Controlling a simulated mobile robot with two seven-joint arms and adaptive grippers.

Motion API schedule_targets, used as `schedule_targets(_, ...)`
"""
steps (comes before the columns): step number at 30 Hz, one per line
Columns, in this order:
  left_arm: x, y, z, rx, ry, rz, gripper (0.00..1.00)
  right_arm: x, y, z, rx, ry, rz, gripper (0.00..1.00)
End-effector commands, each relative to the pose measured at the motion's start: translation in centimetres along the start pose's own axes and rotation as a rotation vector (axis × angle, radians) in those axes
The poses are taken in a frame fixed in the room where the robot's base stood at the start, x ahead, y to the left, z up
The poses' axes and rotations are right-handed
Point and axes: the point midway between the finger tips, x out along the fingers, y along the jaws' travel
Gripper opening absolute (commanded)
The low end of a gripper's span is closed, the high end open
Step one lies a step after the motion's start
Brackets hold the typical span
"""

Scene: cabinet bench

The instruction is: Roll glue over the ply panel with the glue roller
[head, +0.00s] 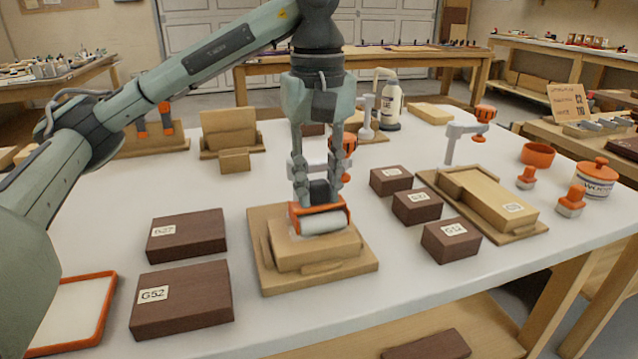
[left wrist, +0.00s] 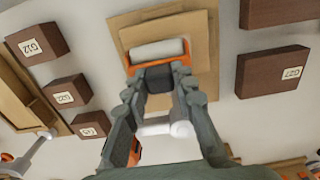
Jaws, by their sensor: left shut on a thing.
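My left gripper (head: 320,180) is shut on the glue roller (head: 322,218), which has an orange frame and a pale cylinder. I cannot tell whether the roller touches the panel. In the left wrist view the roller's pale cylinder (left wrist: 157,52) lies across the ply panel (left wrist: 170,28), with the gripper fingers (left wrist: 160,95) behind it. No glue film can be made out. My right gripper is not in view.
Dark blocks labelled G52 (head: 185,305) and G27 (head: 190,240) lie left of the panel. Several dark blocks (head: 450,245) lie to its right, before another wooden fixture (head: 485,200). An orange-rimmed tray (head: 75,308) is at the front left. A white bottle (head: 391,106) stands behind.

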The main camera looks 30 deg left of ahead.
Motion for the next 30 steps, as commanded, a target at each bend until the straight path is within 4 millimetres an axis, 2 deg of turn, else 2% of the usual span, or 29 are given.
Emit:
schedule_targets(16,0.1,-0.1,2.4,0.001,-0.002,-0.006,0.02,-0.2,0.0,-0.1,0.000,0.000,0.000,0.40)
schedule_targets(30,0.0,-0.1,1.9,-0.002,-0.002,-0.006,0.02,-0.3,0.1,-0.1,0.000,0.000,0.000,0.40)
